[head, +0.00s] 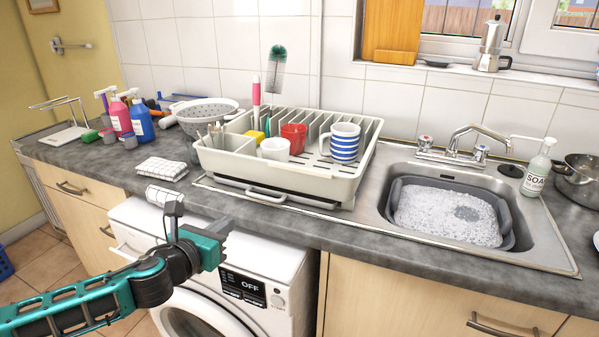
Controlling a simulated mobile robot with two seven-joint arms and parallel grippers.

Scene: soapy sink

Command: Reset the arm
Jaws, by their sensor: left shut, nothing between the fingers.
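My left arm comes in from the lower left in the head view. Its gripper (222,228) is shut and empty, in front of the counter edge and over the top front of the white washing machine (262,262). It appears clear of the dish rack and the folded cloth behind it. My right gripper is not in view.
A dish rack (330,190) holds mugs and a brush. A sink (545,240) with a grey basin of suds (448,215) is at right. A soap bottle (537,170) stands beside it. A folded cloth (162,168), colander (207,108) and bottles (141,122) occupy the left counter.

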